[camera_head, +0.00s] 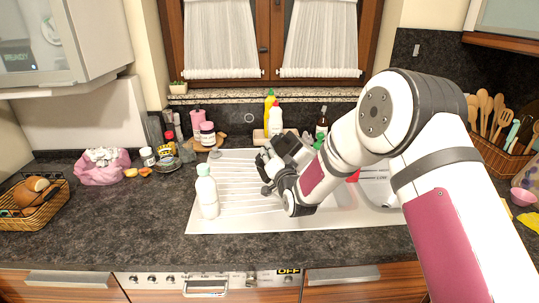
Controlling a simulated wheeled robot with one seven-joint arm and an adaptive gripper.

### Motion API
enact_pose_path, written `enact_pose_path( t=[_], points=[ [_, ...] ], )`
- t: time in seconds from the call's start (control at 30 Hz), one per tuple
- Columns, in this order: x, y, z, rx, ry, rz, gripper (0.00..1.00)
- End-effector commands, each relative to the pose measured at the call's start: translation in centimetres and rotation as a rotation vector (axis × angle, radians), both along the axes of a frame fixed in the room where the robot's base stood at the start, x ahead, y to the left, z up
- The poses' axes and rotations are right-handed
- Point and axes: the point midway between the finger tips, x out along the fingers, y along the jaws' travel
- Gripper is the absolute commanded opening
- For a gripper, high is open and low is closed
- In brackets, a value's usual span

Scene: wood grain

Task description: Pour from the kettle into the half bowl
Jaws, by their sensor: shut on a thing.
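My gripper (268,172) is over the ribbed drainboard of the sink, left of the basin. It is shut on a silver-grey and dark thing (290,148), which seems to be the kettle; it looks tilted, and my gripper and arm hide part of it. Its spout cannot be made out. I cannot make out a half bowl with certainty. A small pink bowl (523,196) stands at the far right edge of the counter, well away from my gripper. Whether anything lies under the held thing is hidden.
A white bottle (207,193) stands on the drainboard (240,215), just left of my gripper. Yellow (270,103), white (275,120) and dark (322,122) bottles stand behind it. A pink bag (103,170) and a bread basket (34,208) are at left. The front counter is clear.

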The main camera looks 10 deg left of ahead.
Motion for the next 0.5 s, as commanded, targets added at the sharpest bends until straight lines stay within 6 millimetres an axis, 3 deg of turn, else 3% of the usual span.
enact_pose_path(
  t=[0.5],
  points=[
    [0.45,-0.51,1.08,0.058,0.017,-0.001,0.0]
  ],
)
